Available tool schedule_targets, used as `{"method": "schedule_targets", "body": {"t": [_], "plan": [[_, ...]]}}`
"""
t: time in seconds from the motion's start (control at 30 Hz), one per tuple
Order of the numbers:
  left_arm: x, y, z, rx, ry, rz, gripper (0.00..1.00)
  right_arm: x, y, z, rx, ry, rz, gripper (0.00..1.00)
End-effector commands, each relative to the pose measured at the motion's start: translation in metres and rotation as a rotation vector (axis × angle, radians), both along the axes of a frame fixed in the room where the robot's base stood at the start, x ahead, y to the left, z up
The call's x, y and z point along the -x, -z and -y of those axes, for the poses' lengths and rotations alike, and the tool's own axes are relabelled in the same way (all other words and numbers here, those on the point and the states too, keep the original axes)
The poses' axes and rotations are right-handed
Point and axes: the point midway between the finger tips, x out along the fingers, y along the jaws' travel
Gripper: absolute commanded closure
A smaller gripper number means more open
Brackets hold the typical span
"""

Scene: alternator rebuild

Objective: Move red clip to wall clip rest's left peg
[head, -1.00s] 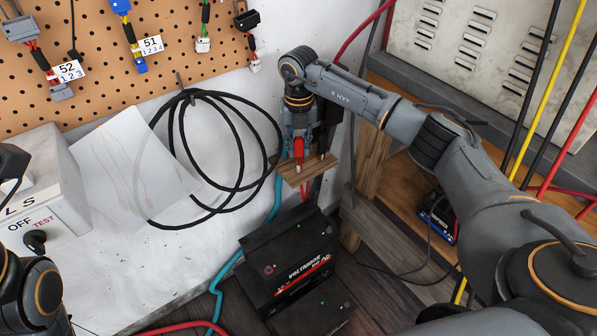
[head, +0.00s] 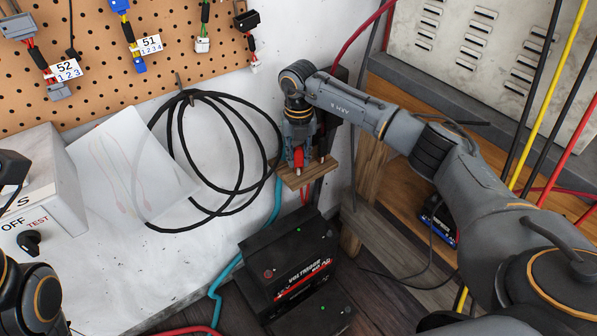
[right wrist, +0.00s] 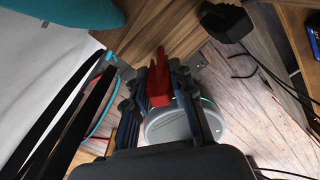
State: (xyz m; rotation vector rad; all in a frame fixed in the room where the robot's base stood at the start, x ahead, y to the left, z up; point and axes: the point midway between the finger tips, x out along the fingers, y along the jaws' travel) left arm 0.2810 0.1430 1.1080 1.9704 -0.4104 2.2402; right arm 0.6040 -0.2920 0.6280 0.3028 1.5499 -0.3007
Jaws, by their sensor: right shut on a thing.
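My right gripper (head: 299,151) is shut on the red clip (head: 297,158) in the head view. The wall clip rest (head: 292,180) is a small wooden shelf on the white wall. The clip is low over the rest's left part, at its left peg (head: 299,171); I cannot tell whether clip and peg touch. The right peg (head: 322,159) stands further right and back. In the right wrist view the red clip (right wrist: 181,88) sits between the two dark fingers (right wrist: 177,95), and the wood of the rest (right wrist: 155,35) is beyond it.
A black cable coil (head: 240,150) hangs on the wall left of the rest. Black battery boxes (head: 290,262) stand below it. A wooden frame and a louvred metal cabinet (head: 440,50) are at right. A black clip-like part (right wrist: 228,22) shows near the rest.

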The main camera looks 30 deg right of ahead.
Motion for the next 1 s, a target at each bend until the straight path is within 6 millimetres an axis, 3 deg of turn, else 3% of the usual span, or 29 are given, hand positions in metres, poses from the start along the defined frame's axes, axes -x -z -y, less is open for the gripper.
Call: {"method": "schedule_targets", "body": {"t": [0.27,0.3,0.4,0.77,1.0], "plan": [[0.0,0.001,0.0,0.0,0.0,0.0,0.47,0.0,0.001,0.0,-0.001,0.0,0.0,0.91],[0.0,0.001,0.0,0.0,0.0,0.0,0.47,0.0,0.001,0.0,-0.001,0.0,0.0,0.7],[0.0,0.001,0.0,0.0,0.0,0.0,0.47,0.0,0.001,0.0,-0.001,0.0,0.0,0.5],[0.0,-0.003,0.0,0.0,0.0,0.0,0.47,0.0,-0.003,0.0,-0.001,0.0,0.001,0.5],[0.0,-0.032,0.0,0.0,0.0,0.0,0.47,0.0,-0.036,0.0,-0.001,0.0,0.001,0.5]]}}
